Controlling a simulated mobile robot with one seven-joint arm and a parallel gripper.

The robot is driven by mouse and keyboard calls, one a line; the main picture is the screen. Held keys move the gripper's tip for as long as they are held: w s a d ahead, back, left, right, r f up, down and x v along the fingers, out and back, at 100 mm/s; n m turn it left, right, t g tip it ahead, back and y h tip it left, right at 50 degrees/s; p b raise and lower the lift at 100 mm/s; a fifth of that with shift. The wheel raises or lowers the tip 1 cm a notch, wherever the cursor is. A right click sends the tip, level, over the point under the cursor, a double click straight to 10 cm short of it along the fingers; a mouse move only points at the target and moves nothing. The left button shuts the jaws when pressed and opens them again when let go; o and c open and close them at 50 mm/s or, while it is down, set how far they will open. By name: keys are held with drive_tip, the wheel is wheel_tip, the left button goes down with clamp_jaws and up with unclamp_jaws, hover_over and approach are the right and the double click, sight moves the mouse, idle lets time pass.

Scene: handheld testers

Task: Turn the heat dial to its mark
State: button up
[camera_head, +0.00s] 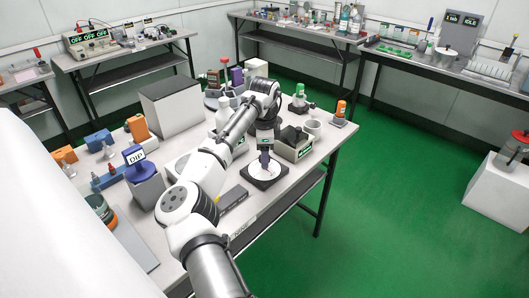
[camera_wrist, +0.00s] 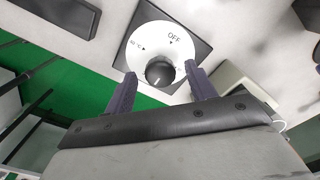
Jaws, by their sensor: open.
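The heat dial shows in the wrist view as a round black knob (camera_wrist: 159,73) with a pale pointer line on its face. It sits on a white disc (camera_wrist: 150,40) printed with "OFF" and a second, temperature-like mark whose digits are too small to read surely. The disc lies on a black square plate (camera_wrist: 196,50). My gripper (camera_wrist: 160,76) is open, with one dark finger on each side of the knob; I cannot tell whether either touches it. In the head view my gripper (camera_head: 264,163) points down over the white disc (camera_head: 266,173) and hides the knob.
The disc's plate lies near the front edge of the table (camera_head: 300,190). A grey box with dark contents (camera_head: 293,143) stands close behind my gripper to the right. A dark flat bar (camera_head: 232,199) lies to the left. Green floor is open beyond the table edge.

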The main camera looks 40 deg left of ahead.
drive_tip(key=shift+c, duration=0.4)
drive_tip(key=c, duration=0.9)
